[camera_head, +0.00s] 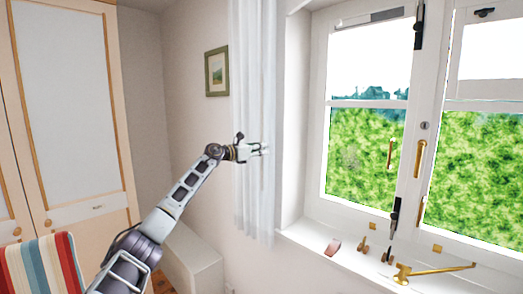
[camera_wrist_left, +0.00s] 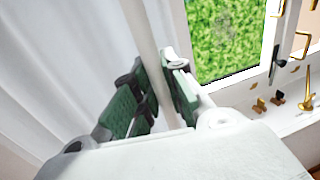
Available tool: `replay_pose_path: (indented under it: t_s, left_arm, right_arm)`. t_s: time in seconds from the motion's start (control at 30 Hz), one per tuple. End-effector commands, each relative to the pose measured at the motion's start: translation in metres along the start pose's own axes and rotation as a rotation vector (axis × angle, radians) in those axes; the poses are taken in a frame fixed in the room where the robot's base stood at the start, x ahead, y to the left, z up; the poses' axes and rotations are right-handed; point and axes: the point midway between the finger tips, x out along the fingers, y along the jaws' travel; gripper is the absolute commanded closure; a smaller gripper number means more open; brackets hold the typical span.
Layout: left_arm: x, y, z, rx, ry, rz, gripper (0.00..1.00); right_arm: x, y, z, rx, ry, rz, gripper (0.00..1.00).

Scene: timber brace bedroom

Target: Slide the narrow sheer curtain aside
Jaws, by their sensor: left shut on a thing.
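The narrow sheer curtain (camera_head: 254,90) hangs in white folds at the left edge of the window recess. My left gripper (camera_head: 264,149) reaches it at mid-height, at the curtain's right part. In the left wrist view, my left gripper's green-padded fingers (camera_wrist_left: 160,100) are shut on a narrow fold of the curtain (camera_wrist_left: 150,45). More curtain folds fill the left of that view. The finger tips and the cloth between them are partly hidden. My right gripper is in neither view.
The white window (camera_head: 365,105) stands right of the curtain. Its sill (camera_head: 320,228) holds a pinkish block (camera_head: 333,246) and brass fittings (camera_head: 435,270). A framed picture (camera_head: 217,72) hangs left of the curtain. A wardrobe (camera_head: 75,100) and striped chair (camera_head: 42,265) stand at left.

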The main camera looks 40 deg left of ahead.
Motion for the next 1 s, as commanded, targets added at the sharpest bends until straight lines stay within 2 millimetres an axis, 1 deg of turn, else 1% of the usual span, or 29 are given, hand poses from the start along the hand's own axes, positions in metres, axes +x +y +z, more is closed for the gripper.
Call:
replay_pose_path:
  t_s: [0.03,0.07,0.2,0.23,0.67,1.0]
  left_arm:
    - [0.0,0.0,0.0,0.001,0.002,-0.001,1.0]
    - [0.0,0.0,0.0,0.001,0.002,-0.001,0.86]
    - [0.0,0.0,0.0,0.001,0.001,-0.001,0.68]
    - [0.0,0.0,0.0,0.001,0.001,-0.001,0.65]
    - [-0.001,0.0,0.0,0.001,0.001,0.0,0.65]
    - [-0.015,0.001,-0.001,0.001,0.001,0.001,0.65]
  right_arm:
    - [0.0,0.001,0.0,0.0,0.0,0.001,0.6]
    - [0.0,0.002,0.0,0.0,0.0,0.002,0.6]
    - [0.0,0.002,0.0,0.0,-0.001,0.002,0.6]
    - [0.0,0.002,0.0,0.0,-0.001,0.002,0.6]
    - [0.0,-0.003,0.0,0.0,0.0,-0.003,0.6]
    - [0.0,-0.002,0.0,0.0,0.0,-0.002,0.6]
